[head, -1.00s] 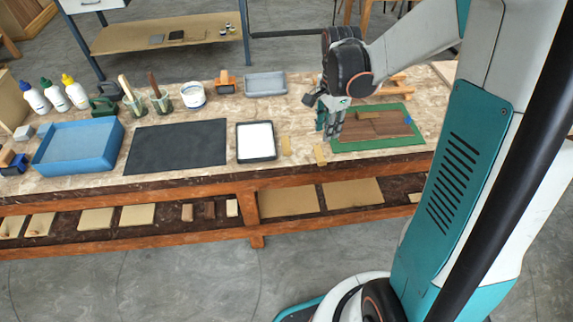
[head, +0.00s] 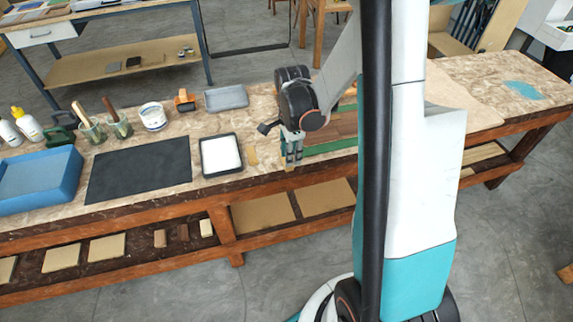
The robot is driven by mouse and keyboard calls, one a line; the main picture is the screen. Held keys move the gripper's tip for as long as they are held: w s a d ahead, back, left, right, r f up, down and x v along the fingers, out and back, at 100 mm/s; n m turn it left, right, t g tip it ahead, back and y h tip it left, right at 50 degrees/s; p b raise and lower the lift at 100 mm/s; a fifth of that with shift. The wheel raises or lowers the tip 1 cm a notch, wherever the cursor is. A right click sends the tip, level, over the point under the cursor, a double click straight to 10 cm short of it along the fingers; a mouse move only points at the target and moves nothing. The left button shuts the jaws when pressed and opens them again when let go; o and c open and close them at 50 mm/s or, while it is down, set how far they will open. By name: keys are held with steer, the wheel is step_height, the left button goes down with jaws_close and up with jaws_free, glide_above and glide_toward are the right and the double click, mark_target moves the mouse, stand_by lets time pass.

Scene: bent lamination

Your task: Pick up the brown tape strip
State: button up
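Two small tan-brown tape strips lie near the bench's front edge, between the white-filled tray and the green mat. The left strip (head: 252,155) lies in the open beside the tray. The right strip (head: 289,168) shows only as a small patch just below my fingertips; the rest is hidden by my gripper. My gripper (head: 291,158) points down at that strip, its fingers close together. I cannot tell whether they touch or grip it.
The black tray with a white fill (head: 220,155) stands left of my gripper. The green mat (head: 325,146) with brown wood pieces is to the right, partly hidden by my arm. A dark mat (head: 140,168) and blue bin (head: 38,180) lie further left.

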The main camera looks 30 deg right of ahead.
steer(key=f, duration=0.1)
steer(key=f+b, duration=0.1)
steer(key=f, duration=0.1)
steer(key=f+b, duration=0.1)
steer(key=f, duration=0.1)
steer(key=shift+w+d, duration=0.1)
steer(key=shift+d, duration=0.25)
jaws_close()
